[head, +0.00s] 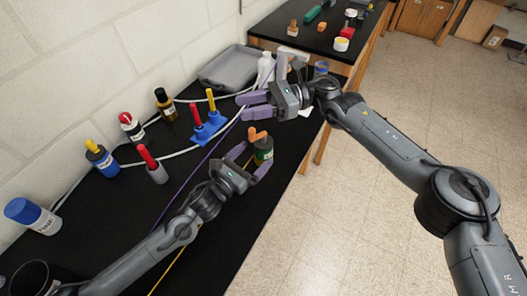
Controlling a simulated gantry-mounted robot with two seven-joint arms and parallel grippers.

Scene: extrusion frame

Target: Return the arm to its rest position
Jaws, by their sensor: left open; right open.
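My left gripper (252,158) is the lower one, over the black table (215,225). Its purple fingers are open. A dark green can with an orange top (263,149) stands just past them; I cannot tell whether they touch it. My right gripper (242,106) is farther back over the table, its purple fingers open and pointing left. I see nothing held between them. My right arm comes in from the right, across the table's edge.
Bottles and red- and yellow-handled tools stand along the wall, including a blue stand (208,127) and a dark bottle (165,105). A grey tray (228,68) lies at the back. A second table (318,38) holds small items. Tiled floor is clear on the right.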

